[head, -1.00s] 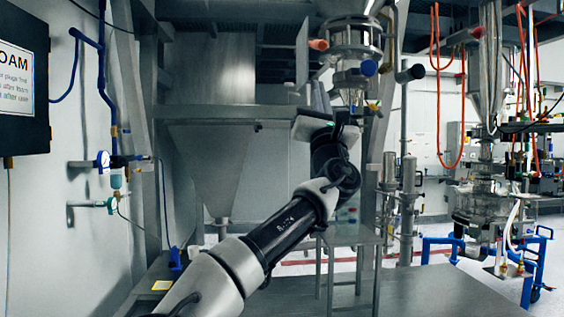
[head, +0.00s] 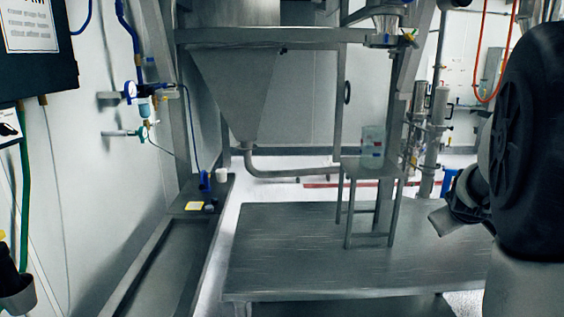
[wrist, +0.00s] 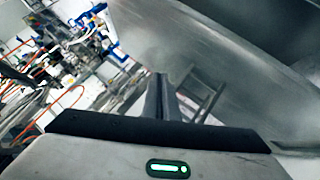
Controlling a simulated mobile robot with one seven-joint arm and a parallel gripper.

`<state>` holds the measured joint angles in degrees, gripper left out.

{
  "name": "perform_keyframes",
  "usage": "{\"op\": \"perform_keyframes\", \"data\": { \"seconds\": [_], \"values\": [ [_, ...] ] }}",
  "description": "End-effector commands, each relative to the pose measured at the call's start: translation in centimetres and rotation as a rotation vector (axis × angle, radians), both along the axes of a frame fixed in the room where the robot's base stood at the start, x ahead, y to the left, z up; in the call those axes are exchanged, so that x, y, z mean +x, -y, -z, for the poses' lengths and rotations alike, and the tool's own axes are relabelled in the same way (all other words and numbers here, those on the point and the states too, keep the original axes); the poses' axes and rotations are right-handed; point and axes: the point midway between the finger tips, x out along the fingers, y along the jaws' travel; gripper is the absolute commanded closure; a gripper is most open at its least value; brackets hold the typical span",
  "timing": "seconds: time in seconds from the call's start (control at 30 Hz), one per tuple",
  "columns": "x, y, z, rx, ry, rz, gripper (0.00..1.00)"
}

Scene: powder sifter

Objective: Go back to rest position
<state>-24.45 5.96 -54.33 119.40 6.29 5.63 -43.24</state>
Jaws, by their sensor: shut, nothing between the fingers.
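My gripper (wrist: 160,78) shows in the wrist view with its two dark fingers together and nothing between them. A large smooth metal surface (wrist: 235,50) fills the right side of that view; I cannot tell how close the fingers are to it. In the head view my arm is folded up at the right edge, large and near the camera.
A metal table (head: 290,245) stands ahead, mostly bare, with a small stand (head: 374,170) bearing a clear container (head: 372,142). A hopper (head: 235,85) hangs behind.

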Motion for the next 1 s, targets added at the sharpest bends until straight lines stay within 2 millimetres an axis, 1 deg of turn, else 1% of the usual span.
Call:
{"op": "perform_keyframes", "data": {
  "seconds": [0.03,0.07,0.1,0.17,0.2,0.27,0.3,0.37,0.4,0.5,0.6,0.63,0.73,1.0],
  "values": [
    [-1.4,-3.4,-0.6,0.139,0.008,-0.011,1.0],
    [-2.2,-5.5,-0.7,0.213,0.002,-0.019,1.0],
    [-3.5,-8.4,-1.0,0.3,-0.008,-0.03,1.0],
    [-5.6,-12.4,-1.9,0.409,-0.028,-0.046,1.0],
    [-7.2,-14.9,-2.6,0.467,-0.044,-0.057,1.0],
    [-10.0,-18.3,-3.7,0.535,-0.076,-0.068,1.0],
    [-12.0,-20.4,-4.3,0.566,-0.097,-0.07,1.0],
    [-15.0,-22.9,-5.1,0.592,-0.13,-0.069,1.0],
    [-17.0,-24.2,-5.4,0.598,-0.152,-0.061,1.0],
    [-21.0,-26.3,-5.5,0.591,-0.196,-0.029,1.0],
    [-23.4,-27.2,-5.3,0.574,-0.222,0.003,1.0],
    [-23.9,-27.4,-5.2,0.569,-0.226,0.01,1.0],
    [-24.7,-27.6,-5.0,0.563,-0.236,0.023,1.0],
    [-24.6,-27.6,-4.9,0.563,-0.236,0.023,1.0]
  ]
}}
